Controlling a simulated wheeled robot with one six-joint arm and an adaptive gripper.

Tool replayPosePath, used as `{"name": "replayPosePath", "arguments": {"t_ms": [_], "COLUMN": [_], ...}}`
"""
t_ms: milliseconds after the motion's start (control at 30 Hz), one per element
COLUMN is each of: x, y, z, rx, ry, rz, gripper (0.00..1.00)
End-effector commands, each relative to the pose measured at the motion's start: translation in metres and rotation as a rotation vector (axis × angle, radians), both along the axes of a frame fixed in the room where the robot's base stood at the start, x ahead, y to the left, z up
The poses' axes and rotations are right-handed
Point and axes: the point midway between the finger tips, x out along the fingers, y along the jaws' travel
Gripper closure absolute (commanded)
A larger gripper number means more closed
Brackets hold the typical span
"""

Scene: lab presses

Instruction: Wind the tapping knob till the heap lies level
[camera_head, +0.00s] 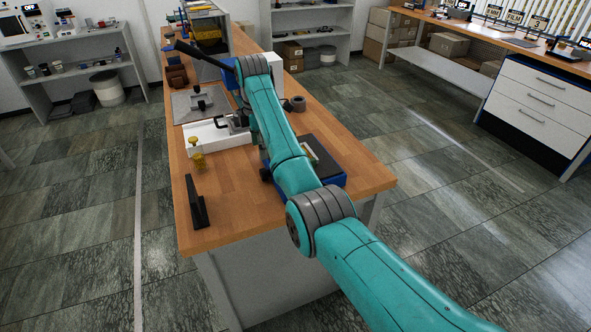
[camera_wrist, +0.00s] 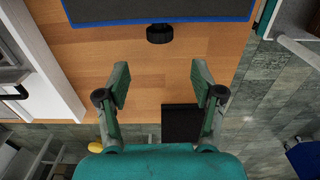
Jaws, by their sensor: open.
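A black knob (camera_wrist: 160,33) sticks out from the side of a dark, blue-edged box (camera_wrist: 160,9) at the top of the wrist view. In the head view the blue box with a black top (camera_head: 325,158) stands on the bench, partly behind my arm, with the dark knob (camera_head: 265,174) at its left side. I take this knob for the tapping knob. My gripper (camera_wrist: 161,80) is open and empty, its two fingers spread below the knob in the wrist view, apart from it. My gripper is not clearly seen in the head view. No heap can be made out.
A grey plate (camera_head: 192,105) is farther back. The near bench end is mostly clear.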

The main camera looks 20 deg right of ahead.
Motion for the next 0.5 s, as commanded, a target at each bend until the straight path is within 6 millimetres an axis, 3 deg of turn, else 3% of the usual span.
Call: {"name": "replayPosePath", "arguments": {"t_ms": [167,500], "x": [0.0,-0.001], "y": [0.001,0.0], "z": [-0.017,-0.076], "rx": [0.002,0.001], "ry": [0.003,0.003], "rz": [0.001,0.001], "gripper": [0.33,0.33]}}
